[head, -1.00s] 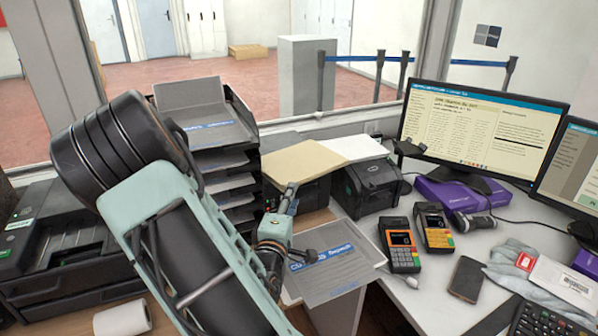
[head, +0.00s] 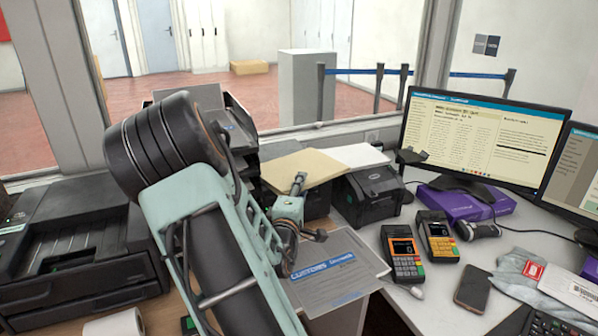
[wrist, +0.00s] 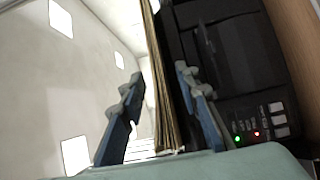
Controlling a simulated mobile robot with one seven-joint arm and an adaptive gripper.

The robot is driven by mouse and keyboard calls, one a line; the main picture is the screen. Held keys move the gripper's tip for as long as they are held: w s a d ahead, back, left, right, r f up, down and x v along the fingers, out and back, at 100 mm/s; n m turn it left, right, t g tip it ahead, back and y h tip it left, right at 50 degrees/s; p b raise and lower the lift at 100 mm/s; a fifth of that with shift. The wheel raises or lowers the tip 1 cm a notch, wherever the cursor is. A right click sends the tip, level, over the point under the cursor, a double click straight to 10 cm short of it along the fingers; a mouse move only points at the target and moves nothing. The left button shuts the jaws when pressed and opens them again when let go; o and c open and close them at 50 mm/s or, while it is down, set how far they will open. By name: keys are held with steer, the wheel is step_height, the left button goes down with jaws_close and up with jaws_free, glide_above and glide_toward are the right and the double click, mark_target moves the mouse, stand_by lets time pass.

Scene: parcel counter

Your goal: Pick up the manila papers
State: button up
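The manila papers (head: 290,166) lie as a flat stack on top of a black label printer in the head view, beside a white sheet (head: 358,155). My gripper (head: 299,182) is at their near edge. In the wrist view the manila papers (wrist: 163,85) show edge-on, between the two blue-grey fingers of my gripper (wrist: 157,88). The fingers are open, one on each side of the stack, with a visible gap on both sides. The forearm hides part of the area left of the papers in the head view.
Two black printers (head: 372,190) stand side by side under the papers. A grey customs folder (head: 340,270) lies below my gripper. A black tray rack (head: 240,125) stands at the left. Card terminals (head: 402,252), a phone (head: 472,288) and a monitor (head: 485,140) are to the right.

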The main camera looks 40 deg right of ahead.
jaws_close()
steer(key=shift+r, duration=0.15)
stand_by(0.4)
